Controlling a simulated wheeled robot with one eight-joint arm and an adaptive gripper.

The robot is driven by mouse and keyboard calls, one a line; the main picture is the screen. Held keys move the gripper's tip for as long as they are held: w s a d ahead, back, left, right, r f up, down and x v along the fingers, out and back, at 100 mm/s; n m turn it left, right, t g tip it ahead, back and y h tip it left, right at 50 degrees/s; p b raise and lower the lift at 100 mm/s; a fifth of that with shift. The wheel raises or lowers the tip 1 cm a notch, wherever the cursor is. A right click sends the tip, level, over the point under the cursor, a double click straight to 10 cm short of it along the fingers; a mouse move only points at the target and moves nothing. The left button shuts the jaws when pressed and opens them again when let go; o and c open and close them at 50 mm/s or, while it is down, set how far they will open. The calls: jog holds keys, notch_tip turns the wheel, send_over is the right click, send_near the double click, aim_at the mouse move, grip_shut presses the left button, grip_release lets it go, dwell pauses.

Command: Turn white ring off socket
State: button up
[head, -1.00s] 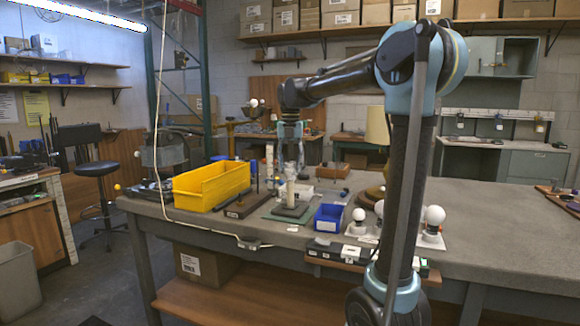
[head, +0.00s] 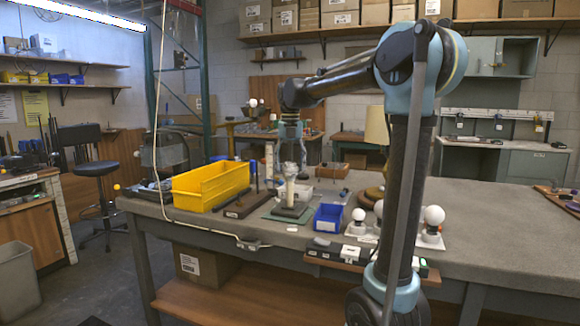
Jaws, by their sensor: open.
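The white socket (head: 290,189) stands upright on a dark base on the green mat (head: 272,216), near the middle of the workbench. The white ring is too small to tell apart from the socket here. My gripper (head: 290,165) points down directly above the socket's top. Its fingers are open and appear close to or around the upper end of the socket; I cannot tell whether they touch it.
A yellow bin (head: 211,187) stands left of the mat and a small blue bin (head: 328,217) stands right of it. White bulbs (head: 434,215) stand on a white board further right. A cord hangs over the bench's front edge.

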jog(key=m, duration=0.6)
jog(key=shift+a+m, duration=0.2)
jog(key=shift+m, duration=0.1)
jog(key=m, duration=0.6)
jog(key=shift+w+a+m, duration=0.2)
jog(key=shift+m, duration=0.2)
jog(key=m, duration=0.6)
jog(key=shift+w+m, duration=0.25)
jog(key=shift+m, duration=0.15)
jog(key=m, duration=0.6)
jog(key=shift+w+m, duration=0.2)
jog(key=shift+m, duration=0.2)
jog(key=shift+c, duration=0.2)
jog(key=c, duration=1)
